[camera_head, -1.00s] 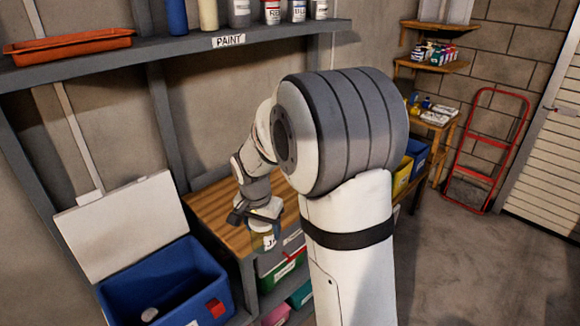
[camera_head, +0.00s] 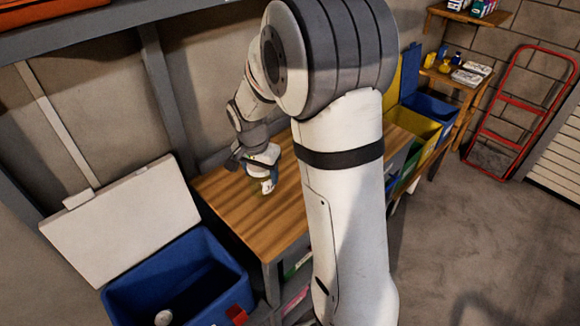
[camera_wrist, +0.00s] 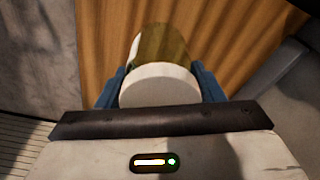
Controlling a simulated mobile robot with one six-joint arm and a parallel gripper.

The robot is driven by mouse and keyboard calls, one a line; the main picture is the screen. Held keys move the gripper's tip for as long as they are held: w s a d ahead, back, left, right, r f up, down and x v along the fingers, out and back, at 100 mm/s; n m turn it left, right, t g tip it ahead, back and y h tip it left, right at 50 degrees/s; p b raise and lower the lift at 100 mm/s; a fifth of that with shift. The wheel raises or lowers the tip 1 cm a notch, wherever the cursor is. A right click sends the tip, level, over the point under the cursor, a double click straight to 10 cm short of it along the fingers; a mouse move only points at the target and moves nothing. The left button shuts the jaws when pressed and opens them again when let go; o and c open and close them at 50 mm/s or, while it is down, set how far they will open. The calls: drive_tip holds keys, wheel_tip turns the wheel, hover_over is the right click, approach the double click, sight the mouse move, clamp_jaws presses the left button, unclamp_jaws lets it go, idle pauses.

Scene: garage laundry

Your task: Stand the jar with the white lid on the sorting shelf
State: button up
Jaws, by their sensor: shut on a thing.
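The jar has a white lid (camera_wrist: 158,90) and a yellowish-olive body (camera_wrist: 163,45) in the wrist view. My gripper (camera_wrist: 157,78) is shut on it, with a blue finger on each side near the lid. In the head view, my gripper (camera_head: 260,158) holds the jar (camera_head: 268,184) over the wooden top (camera_head: 225,195) of a low shelf unit. Whether the jar's base touches the wood cannot be told. No sign naming the sorting shelf is readable.
A blue bin with a raised white lid (camera_head: 125,218) stands at the left of the wooden top. Yellow (camera_head: 415,125) and blue (camera_head: 432,108) bins stand at the right. A red hand truck (camera_head: 522,105) leans at the back wall. The visible wood around the jar is clear.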

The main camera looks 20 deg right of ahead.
sight(257, 168)
wheel_tip(257, 168, down, 8)
drive_tip(key=shift+d+f+p, duration=0.1)
drive_tip(key=shift+p, duration=0.5)
drive_tip(key=shift+s, duration=0.1)
drive_tip(key=o, duration=1.1)
drive_tip(key=shift+c, duration=0.2)
drive_tip(key=r, duration=0.3)
drive_tip(key=r+b, duration=0.1)
drive_tip(key=r, duration=0.3)
drive_tip(key=s+a+r+b, duration=0.1)
drive_tip(key=r, duration=0.3)
drive_tip(key=shift+a+r, duration=0.1)
drive_tip(key=shift+s+r, duration=0.3)
drive_tip(key=shift+r, duration=0.35)
drive_tip(key=s+r+n+t, duration=0.1)
drive_tip(key=s+r+n, duration=0.2)
drive_tip(key=s, duration=0.7)
drive_tip(key=s+d+r+n+t+y, duration=0.1)
drive_tip(key=s+r+n, duration=0.3)
drive_tip(key=s, duration=0.6)
drive_tip(key=shift+s+r+n, duration=0.25)
drive_tip(key=shift+s+n, duration=0.15)
drive_tip(key=shift+n, duration=0.6)
